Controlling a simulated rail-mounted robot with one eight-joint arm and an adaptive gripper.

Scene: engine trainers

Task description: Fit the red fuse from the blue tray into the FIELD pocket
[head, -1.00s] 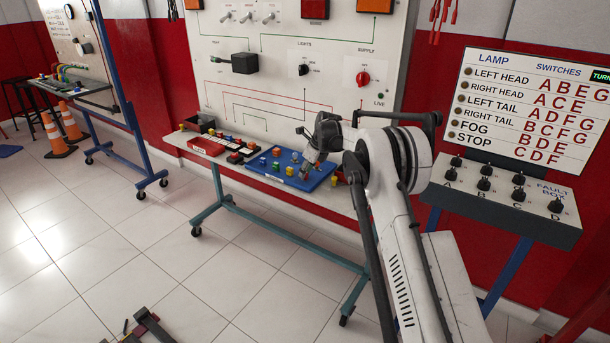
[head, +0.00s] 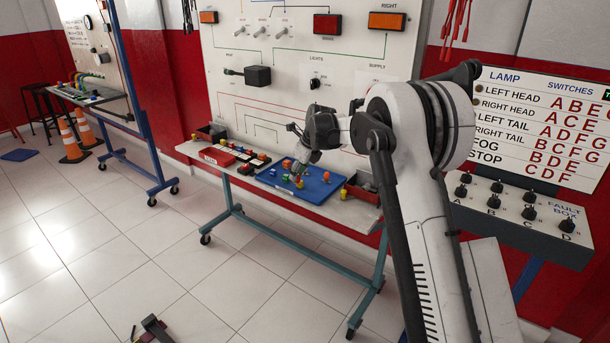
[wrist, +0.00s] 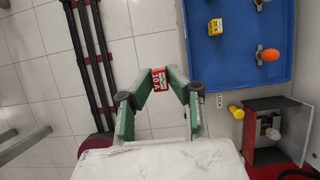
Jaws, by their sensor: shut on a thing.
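My gripper (wrist: 160,95) has green fingers shut on a small red fuse (wrist: 160,79) marked 10A, held at the fingertips in the wrist view. There the fuse shows against floor tiles, left of the bench edge and the blue tray (wrist: 235,62). In the head view my gripper (head: 297,172) shows in front of the blue tray (head: 322,193) on the bench; the held fuse is too small to make out surely. A yellow fuse (wrist: 215,27) and an orange piece (wrist: 268,55) lie in the tray. I cannot read a FIELD label in either view.
A red tray (head: 216,156) and dark blocks with coloured fuses (head: 250,160) are on the bench left of the blue tray. An open box (wrist: 268,128) stands beside it, with a yellow piece (wrist: 236,112) near. The upright panel (head: 300,85) rises behind the bench.

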